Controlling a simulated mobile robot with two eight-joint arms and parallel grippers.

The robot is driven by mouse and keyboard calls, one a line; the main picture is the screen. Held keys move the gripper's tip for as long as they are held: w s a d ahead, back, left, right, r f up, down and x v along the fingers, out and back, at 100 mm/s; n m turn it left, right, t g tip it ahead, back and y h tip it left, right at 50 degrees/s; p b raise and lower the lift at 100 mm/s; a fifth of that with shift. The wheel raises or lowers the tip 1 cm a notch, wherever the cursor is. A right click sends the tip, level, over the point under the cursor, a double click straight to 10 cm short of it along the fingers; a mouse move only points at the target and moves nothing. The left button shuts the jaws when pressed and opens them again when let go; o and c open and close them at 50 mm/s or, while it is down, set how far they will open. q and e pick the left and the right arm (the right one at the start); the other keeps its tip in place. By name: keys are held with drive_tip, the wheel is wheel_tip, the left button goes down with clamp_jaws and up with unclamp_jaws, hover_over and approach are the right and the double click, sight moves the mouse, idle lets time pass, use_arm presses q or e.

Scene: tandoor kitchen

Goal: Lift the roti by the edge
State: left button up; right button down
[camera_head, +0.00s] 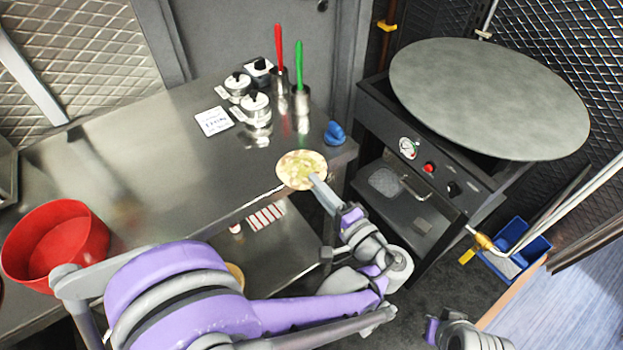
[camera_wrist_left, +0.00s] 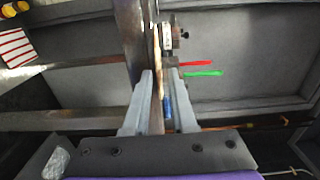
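The roti (camera_head: 301,170) is a round, pale, browned flatbread at the front right edge of the steel counter in the head view. In the left wrist view the roti (camera_wrist_left: 157,62) shows nearly edge-on as a thin tan strip. My left gripper (camera_wrist_left: 162,74) has its two grey fingers on either side of this strip, with a narrow gap on the right side. In the head view the left gripper (camera_head: 313,179) meets the roti's near edge. Part of my right gripper (camera_head: 434,329) shows at the bottom; its fingers are not visible.
The steel counter (camera_head: 150,165) holds a red bowl (camera_head: 55,245), lidded pots (camera_head: 257,110), a white card (camera_head: 214,121), cups with red and green handles (camera_head: 300,100) and a blue item (camera_head: 335,133). A round griddle (camera_head: 490,98) stands right. A blue bin (camera_head: 520,248) is on the floor.

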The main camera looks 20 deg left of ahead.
use_arm(q)
drive_tip(key=shift+w, duration=0.1)
drive_tip(key=shift+d, duration=0.1)
drive_tip(key=shift+c, duration=0.2)
clamp_jaws()
wheel_tip(320, 180, up, 2)
drive_tip(key=shift+r+p, duration=0.25)
drive_tip(key=shift+p, duration=0.75)
